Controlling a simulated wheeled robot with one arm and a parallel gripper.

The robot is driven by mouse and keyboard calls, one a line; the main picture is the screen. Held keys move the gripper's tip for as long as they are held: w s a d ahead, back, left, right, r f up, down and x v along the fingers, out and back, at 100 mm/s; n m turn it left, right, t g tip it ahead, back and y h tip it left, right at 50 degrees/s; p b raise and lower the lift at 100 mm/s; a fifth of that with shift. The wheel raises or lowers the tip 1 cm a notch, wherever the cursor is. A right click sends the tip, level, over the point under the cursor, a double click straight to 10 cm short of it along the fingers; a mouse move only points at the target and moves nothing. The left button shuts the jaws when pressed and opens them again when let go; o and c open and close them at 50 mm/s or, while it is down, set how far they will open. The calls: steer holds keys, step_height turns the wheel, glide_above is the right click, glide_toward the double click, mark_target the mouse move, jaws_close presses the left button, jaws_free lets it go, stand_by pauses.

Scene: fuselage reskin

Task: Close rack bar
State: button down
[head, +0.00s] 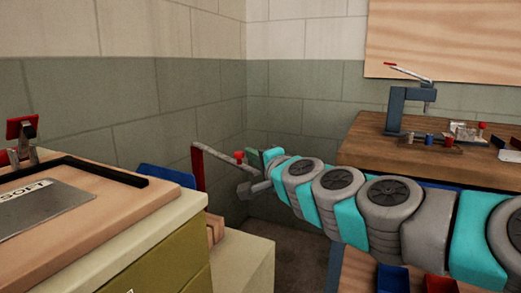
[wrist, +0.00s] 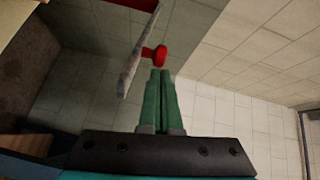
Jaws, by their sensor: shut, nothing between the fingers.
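The rack bar (head: 216,156) is a thin grey bar with a red upright part (head: 197,168) at its left end. A red knob (head: 239,156) sits near its right end. In the wrist view the bar (wrist: 137,58) runs slantwise left of the red knob (wrist: 160,55). My gripper (head: 252,161) is just right of the knob. Its green fingers (wrist: 160,76) are shut and empty, with their tips at the knob; I cannot tell whether they touch it. The lower end of the bar's red part is hidden behind the cabinet.
A cabinet with a wooden top (head: 110,205) stands at the left, with a light box (head: 247,262) beside it. A workbench (head: 400,151) with a lever press (head: 397,108) and small parts stands at the right. Tiled walls (head: 205,90) meet in the corner behind.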

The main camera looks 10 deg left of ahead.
steer(key=s+a+p, duration=0.2)
steer(key=s+a, duration=0.2)
steer(key=shift+s+a, duration=0.3)
stand_by(0.3)
stand_by(0.4)
